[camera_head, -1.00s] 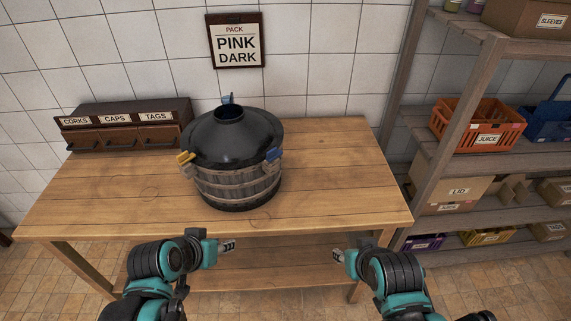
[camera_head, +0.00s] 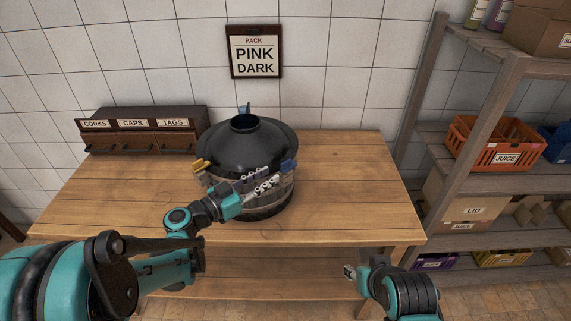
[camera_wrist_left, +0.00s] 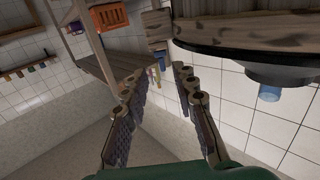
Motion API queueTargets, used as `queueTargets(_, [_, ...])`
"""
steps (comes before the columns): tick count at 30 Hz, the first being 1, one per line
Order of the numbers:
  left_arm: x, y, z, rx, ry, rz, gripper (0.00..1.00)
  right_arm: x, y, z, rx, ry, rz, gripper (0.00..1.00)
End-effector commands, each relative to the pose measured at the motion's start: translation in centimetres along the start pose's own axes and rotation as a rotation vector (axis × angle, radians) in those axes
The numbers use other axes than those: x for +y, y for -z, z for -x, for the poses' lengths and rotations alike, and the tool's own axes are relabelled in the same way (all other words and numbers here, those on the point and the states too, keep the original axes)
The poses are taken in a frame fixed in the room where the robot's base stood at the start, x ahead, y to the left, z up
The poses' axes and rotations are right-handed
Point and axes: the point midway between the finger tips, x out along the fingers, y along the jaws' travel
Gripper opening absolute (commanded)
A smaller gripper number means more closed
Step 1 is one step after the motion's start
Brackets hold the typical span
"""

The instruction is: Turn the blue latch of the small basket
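The small basket (camera_head: 268,205) stands upright on the table, with wooden slats and a black domed top (camera_head: 240,150). My left gripper (camera_head: 264,181) is in front of the basket, left of and below the right blue latch. Its fingers are apart and empty in the left wrist view (camera_wrist_left: 158,72), where the basket (camera_wrist_left: 250,28) appears upside down at upper right. My right gripper (camera_head: 350,271) is low, in front of the table; its fingers are unclear.
The wooden table (camera_head: 350,180) is clear right of the basket. A drawer box (camera_head: 140,138) marked corks, caps and tags stands at the back left. A sign (camera_head: 254,52) reads "PACK PINK DARK". Shelving (camera_head: 470,170) with crates and boxes stands at the right.

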Motion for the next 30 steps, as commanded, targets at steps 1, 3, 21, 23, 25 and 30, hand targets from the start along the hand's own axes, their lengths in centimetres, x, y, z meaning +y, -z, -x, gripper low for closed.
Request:
queueTargets(1, [-0.3,0.1,-0.1,0.018,0.001,-0.01,0.28,0.0,0.0,0.0,0.0,0.0,0.0,0.4])
queueTargets(3, [-0.4,0.2,-0.5,0.03,0.0,-0.017,0.28,0.0,-0.1,-0.1,0.0,0.0,0.0,0.4])
queueTargets(21, [-0.4,0.4,-7.8,0.03,0.001,-0.017,0.28,0.0,-0.8,-1.1,0.0,0.0,0.0,0.4])
queueTargets(23, [-0.4,0.5,-7.9,0.03,0.001,-0.017,0.28,0.0,-0.8,-1.1,0.0,0.0,0.0,0.4])
queueTargets(25, [-0.4,0.5,-7.9,0.03,0.002,-0.017,0.28,0.0,-0.8,-1.0,0.0,0.0,0.0,0.4])
queueTargets(30, [-0.4,0.5,-7.9,0.03,0.001,-0.017,0.14,0.0,-0.8,-1.0,0.0,0.0,0.0,0.4])
